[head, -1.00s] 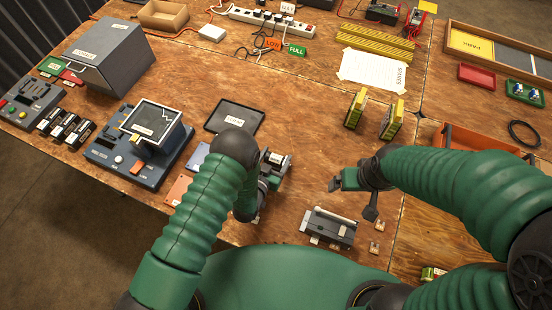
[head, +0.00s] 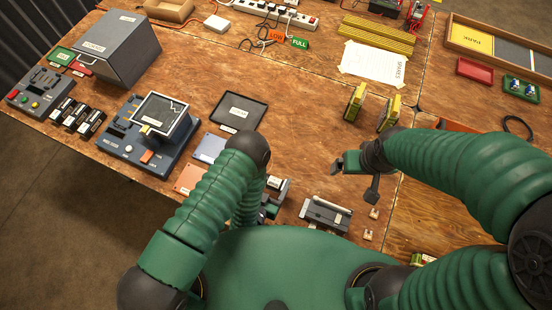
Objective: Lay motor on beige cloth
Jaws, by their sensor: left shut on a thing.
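My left gripper (head: 271,204) is partly hidden behind my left forearm. It is shut on a small dark and silver part, which looks like the motor (head: 276,184), held over the front of the table. A salmon mat (head: 188,180) and a blue mat (head: 209,148) lie left of my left arm. I cannot surely make out a beige cloth; my arms and body hide part of the front edge. My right gripper (head: 354,177) hangs over the table right of centre, its fingers apart and nothing seen between them.
A grey fixture with a pale rod (head: 326,213) lies between the grippers, near small copper-coloured pieces (head: 372,213). A black tray (head: 238,112) and a blue test station (head: 148,137) stand left. Yellow blocks (head: 388,112) stand behind my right gripper. The table's middle is clear.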

